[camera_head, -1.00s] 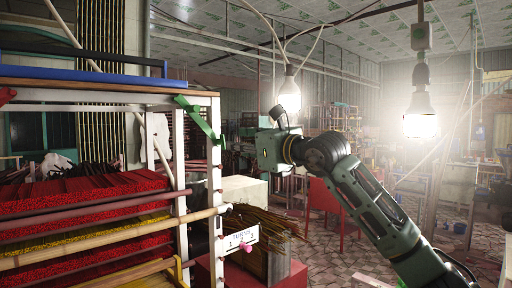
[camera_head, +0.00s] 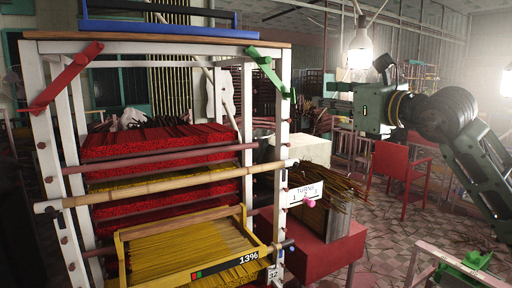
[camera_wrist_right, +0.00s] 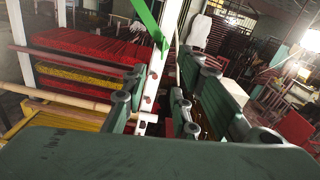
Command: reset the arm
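My right arm comes in from the right in the head view. Its gripper (camera_head: 338,101) points left, just right of the rack's right post, and looks small and partly blurred there. In the right wrist view the dark green fingers (camera_wrist_right: 160,82) stand apart with nothing held between them. The rack's white post and its green lever show beyond the fingers. My left gripper is not in view.
A white-post rack (camera_head: 278,105) holds red and yellow incense bundles. A yellow-framed tray (camera_head: 185,252) with a 13% display sticks out low in front. A red block (camera_head: 325,245) stands right of the rack; red chairs (camera_head: 400,165) stand behind. A bulb (camera_head: 361,48) hangs above.

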